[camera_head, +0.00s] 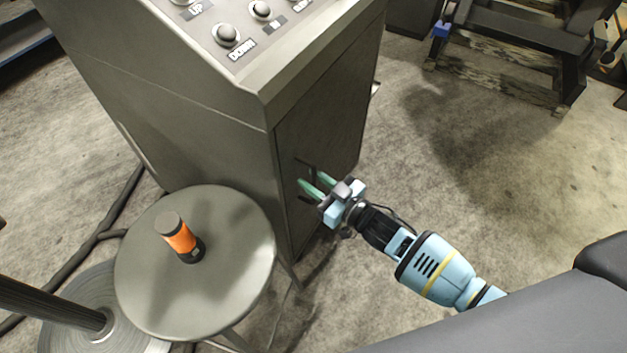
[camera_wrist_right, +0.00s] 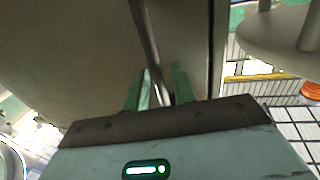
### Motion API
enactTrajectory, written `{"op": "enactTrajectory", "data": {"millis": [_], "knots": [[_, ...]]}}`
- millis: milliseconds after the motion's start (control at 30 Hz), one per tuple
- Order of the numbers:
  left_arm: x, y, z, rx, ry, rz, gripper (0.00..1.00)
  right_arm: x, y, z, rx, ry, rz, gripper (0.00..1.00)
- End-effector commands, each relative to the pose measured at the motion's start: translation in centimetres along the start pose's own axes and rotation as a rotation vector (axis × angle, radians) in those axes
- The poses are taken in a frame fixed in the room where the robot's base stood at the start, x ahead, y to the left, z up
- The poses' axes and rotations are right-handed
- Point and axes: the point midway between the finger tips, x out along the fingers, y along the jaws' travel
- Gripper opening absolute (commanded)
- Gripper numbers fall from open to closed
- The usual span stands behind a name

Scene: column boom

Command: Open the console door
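The grey console (camera_head: 190,100) stands at the upper left, with a sloped button panel on top. Its dark door (camera_head: 325,125) is on the side facing my right arm and looks closed. My right gripper (camera_head: 318,187) is at the door, its two green fingers apart and pointing at it. In the right wrist view, a long thin bar, apparently the door handle (camera_wrist_right: 149,45), runs down between the spread fingers (camera_wrist_right: 160,88). A gap shows beside the bar; I cannot tell whether either finger touches it. My left gripper is out of view.
A round stool (camera_head: 235,285) stands left of my right arm, close to the console, with an orange and black cylinder (camera_head: 180,238) on it. Dark cables lie on the floor at left. The carpet (camera_head: 480,190) right of the door is clear. A dark metal frame (camera_head: 510,40) stands behind.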

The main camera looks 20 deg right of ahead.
Motion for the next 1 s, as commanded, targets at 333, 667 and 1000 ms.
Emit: {"op": "enactTrajectory", "data": {"millis": [333, 667, 1000], "knots": [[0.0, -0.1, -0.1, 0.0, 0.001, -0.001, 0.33, 0.1, 0.0, 0.0, 0.0, 0.0, 0.0, 0.14], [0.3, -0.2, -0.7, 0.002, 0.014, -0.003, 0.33, 0.1, 0.0, 0.0, 0.0, 0.0, 0.0, 0.0], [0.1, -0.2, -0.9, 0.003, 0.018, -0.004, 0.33, -1.5, 0.4, 0.0, -0.005, -0.003, -0.029, 0.0]]}}
